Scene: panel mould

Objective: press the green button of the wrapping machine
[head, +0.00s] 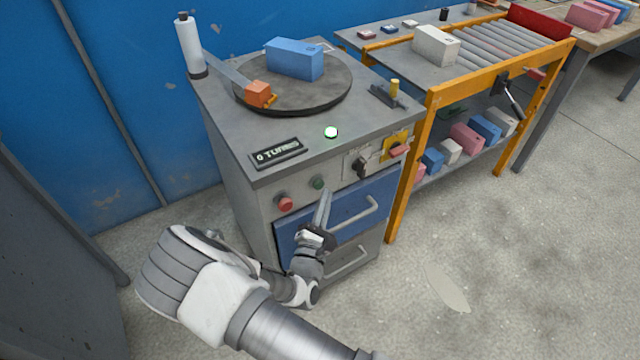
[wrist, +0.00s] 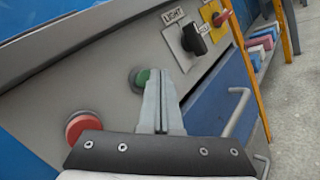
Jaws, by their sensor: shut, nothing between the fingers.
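The wrapping machine (head: 225,130) is a grey cabinet with a round turntable on top. Its green button (head: 318,183) is on the sloped front panel, right of a red button (head: 285,203). In the wrist view the green button (wrist: 142,77) is partly hidden behind my fingertips, and the red button (wrist: 82,127) shows at lower left. My gripper (head: 326,194) is shut and empty, its fingertips close to the green button. I cannot tell whether they touch it. It also shows in the wrist view (wrist: 160,80).
A blue block (head: 295,60) stands on the turntable (head: 330,95). A black switch (wrist: 193,40) marked LIGHT and a red-and-yellow switch (wrist: 221,18) sit right of the green button. An orange-framed roller table (head: 480,65) adjoins on the right.

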